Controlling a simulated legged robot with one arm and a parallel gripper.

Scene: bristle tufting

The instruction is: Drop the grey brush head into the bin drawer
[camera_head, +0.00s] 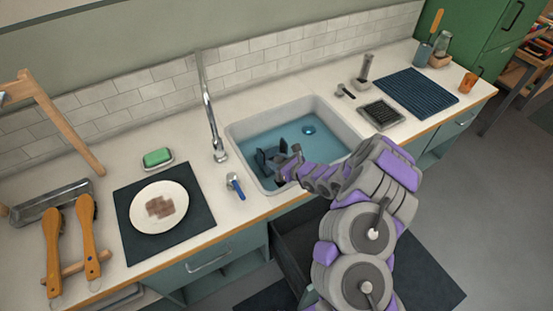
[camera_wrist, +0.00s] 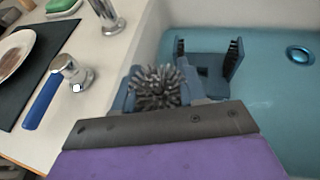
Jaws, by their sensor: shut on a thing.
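The grey brush head (camera_wrist: 157,88), round with spiky bristles, sits between the two blue-grey fingers of my gripper (camera_wrist: 157,92) in the wrist view. My gripper is shut on it. In the head view my gripper (camera_head: 285,170) is over the near edge of the sink, and the brush head is small and hard to make out there. The bin drawer (camera_head: 291,238) seems to be the dark, pulled-out drawer below the sink front, partly hidden by my arm. Its contents cannot be seen clearly.
A dark bracket with black bristles (camera_wrist: 208,68) stands in the sink (camera_head: 240,131), close beyond my gripper. A blue-handled valve (camera_head: 235,185) and tall tap (camera_head: 212,110) are to the left. A plate (camera_head: 158,207) lies on a dark mat. The floor at right is open.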

